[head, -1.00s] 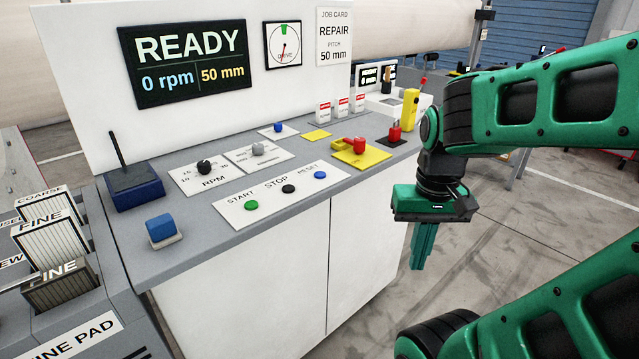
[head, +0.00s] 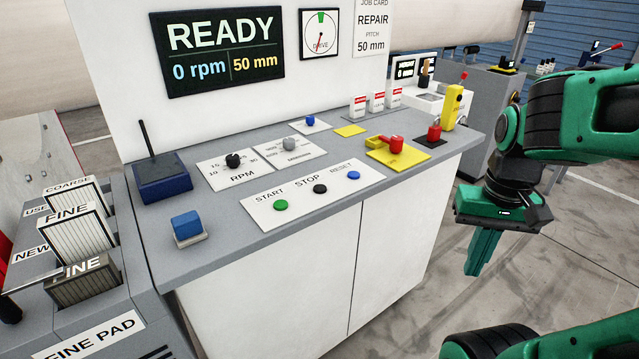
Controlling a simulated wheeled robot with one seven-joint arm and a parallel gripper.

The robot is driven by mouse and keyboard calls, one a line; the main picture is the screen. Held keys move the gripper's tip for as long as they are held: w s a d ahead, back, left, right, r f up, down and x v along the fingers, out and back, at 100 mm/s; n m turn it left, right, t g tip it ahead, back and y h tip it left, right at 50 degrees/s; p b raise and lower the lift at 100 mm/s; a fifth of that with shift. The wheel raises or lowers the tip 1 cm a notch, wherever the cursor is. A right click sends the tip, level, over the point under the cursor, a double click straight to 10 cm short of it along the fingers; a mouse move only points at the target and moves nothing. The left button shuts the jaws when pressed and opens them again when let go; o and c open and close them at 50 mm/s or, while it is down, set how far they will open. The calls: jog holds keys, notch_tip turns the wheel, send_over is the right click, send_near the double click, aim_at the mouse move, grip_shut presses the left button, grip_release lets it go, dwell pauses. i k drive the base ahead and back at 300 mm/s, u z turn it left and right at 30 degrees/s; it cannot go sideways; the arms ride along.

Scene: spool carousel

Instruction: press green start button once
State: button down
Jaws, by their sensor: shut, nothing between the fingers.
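The green START button (head: 281,205) is a small round knob at the left end of a white label plate (head: 262,212) on the grey counter. The black STOP button (head: 320,189) and blue RESET button (head: 353,175) sit to its right on the same plate. The screen (head: 224,50) reads READY, 0 rpm and 50 mm. My gripper (head: 473,272) is green, shut and empty. It points down off the counter's right side, well apart from the button.
The counter (head: 230,245) also holds an RPM knob (head: 233,160), a blue block (head: 187,226), a black-handled blue box (head: 163,180) and a red switch on a yellow plate (head: 410,157). Pad slots (head: 70,240) stand at the left. The air above the START button is clear.

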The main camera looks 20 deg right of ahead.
aim_at(280, 205)
jog(key=i, duration=0.9)
jog(key=u, duration=0.1)
